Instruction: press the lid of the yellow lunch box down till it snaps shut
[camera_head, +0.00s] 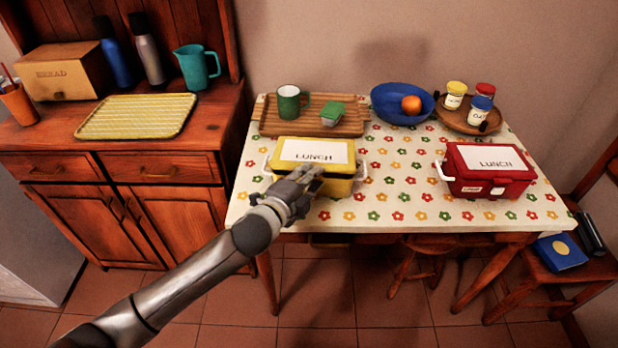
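The yellow lunch box (342,188) stands on the flowered tablecloth at the left front of the table. Its lid (285,154) lies on top and bears a white label reading LUNCH. White handles or clips show at its left and right sides. My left gripper (313,169) is at the lid's front edge and covers part of the front of the box. I cannot tell whether it touches the lid, whether its fingers are open or shut, or whether the lid is latched. My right gripper is not in view.
A red lunch box (489,178) stands on the right of the table (400,207). Behind are a wooden tray (343,125) with a green mug (289,103), a blue bowl (388,105), and jars on a round board (456,117). The cloth between the lunch boxes is clear.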

